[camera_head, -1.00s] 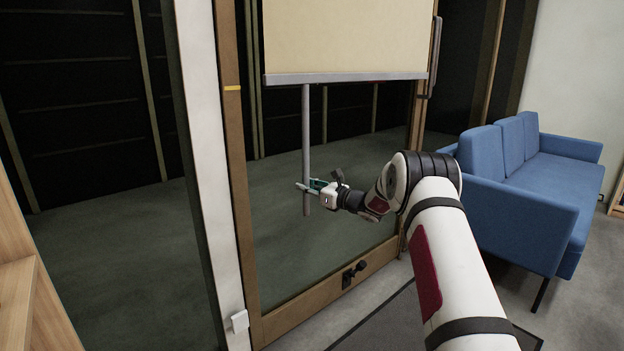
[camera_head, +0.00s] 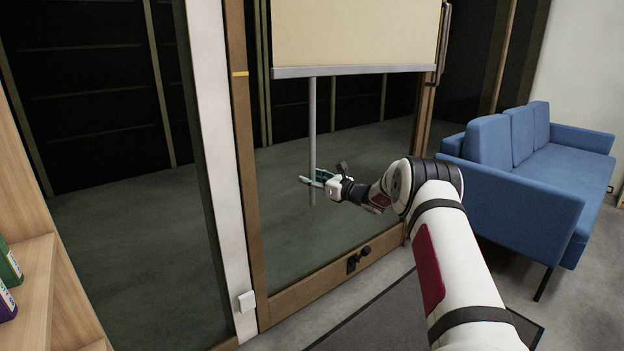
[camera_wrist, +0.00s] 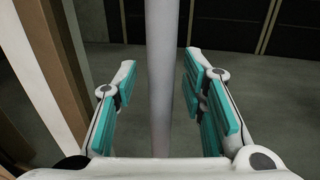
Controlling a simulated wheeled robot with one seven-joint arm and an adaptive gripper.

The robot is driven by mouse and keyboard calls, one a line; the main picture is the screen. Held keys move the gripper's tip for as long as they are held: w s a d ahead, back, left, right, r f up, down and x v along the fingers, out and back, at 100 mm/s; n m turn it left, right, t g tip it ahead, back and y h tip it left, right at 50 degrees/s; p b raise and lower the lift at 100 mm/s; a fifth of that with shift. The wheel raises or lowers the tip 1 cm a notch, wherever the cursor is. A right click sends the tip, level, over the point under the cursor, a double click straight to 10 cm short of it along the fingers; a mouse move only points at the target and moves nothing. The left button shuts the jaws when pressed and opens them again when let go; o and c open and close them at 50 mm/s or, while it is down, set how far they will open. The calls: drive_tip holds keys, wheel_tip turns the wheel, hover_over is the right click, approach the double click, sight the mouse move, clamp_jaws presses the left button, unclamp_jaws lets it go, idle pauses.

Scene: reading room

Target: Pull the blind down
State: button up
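The blind (camera_head: 350,30) is a cream sheet with a grey bottom bar (camera_head: 355,71), lowered over the upper part of the glazed frame. A grey rod (camera_head: 312,120) hangs straight down from the bar, near its left end. My gripper (camera_head: 311,182) is at the lower part of the rod. In the wrist view the rod (camera_wrist: 163,80) stands between the open teal-padded fingers of my gripper (camera_wrist: 165,105), with visible gaps on both sides.
A blue sofa (camera_head: 545,170) stands on the right. A wooden shelf (camera_head: 38,285) is at the lower left. A wooden frame post (camera_head: 245,160) is left of the rod, and a dark handle (camera_head: 357,260) sits on the bottom rail. A dark mat (camera_head: 385,318) lies on the floor.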

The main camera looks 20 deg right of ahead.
drive_tip(key=shift+d, duration=0.1)
drive_tip(key=shift+s+d, duration=0.15)
drive_tip(key=shift+s, duration=0.1)
drive_tip(key=v, duration=1.1)
drive_tip(key=shift+s, duration=0.2)
